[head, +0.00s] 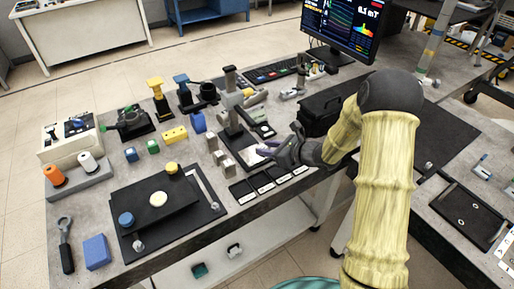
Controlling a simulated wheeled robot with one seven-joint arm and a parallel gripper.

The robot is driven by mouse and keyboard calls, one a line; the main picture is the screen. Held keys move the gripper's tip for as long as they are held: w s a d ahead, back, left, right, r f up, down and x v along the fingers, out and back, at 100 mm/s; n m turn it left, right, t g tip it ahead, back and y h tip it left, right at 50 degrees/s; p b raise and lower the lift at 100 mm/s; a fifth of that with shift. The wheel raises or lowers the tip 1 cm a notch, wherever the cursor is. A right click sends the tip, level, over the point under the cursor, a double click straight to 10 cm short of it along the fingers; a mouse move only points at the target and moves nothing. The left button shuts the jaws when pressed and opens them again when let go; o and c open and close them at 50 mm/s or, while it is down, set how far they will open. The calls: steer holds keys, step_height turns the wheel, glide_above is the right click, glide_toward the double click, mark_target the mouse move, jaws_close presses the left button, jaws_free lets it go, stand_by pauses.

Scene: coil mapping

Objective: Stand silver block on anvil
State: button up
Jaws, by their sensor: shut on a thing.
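My gripper (267,151) is at the middle right of the bench, its fingers pointing left. It is shut on a small pale piece (252,156) that looks like a silver block, mostly hidden by the fingers. Several small silver-grey blocks (219,158) stand just left of it in a cluster. A grey press-like stand (231,100) rises behind the blocks on a black base (238,142). I cannot tell for certain which part is the anvil.
Black trays (242,190) with white labels lie along the front edge. A black plate with discs (155,212) is at the left front. A black box (318,112) stands behind my gripper. Yellow (175,135) and blue (198,122) blocks lie left of the stand.

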mark_target(260, 146)
steer(key=shift+w+a, duration=0.5)
steer(key=shift+a, duration=0.2)
steer(key=shift+w+a, duration=0.45)
steer(key=shift+a, duration=0.25)
steer(key=shift+w+a, duration=0.1)
steer(key=shift+a, duration=0.1)
steer(key=f, duration=0.1)
steer(key=f+p, duration=0.1)
steer(key=shift+w+a+f, duration=0.2)
steer(key=shift+a+f, duration=0.1)
steer(key=shift+a, duration=0.05)
steer(key=shift+f, duration=0.45)
steer(key=o, duration=1)
steer(key=shift+d, duration=0.1)
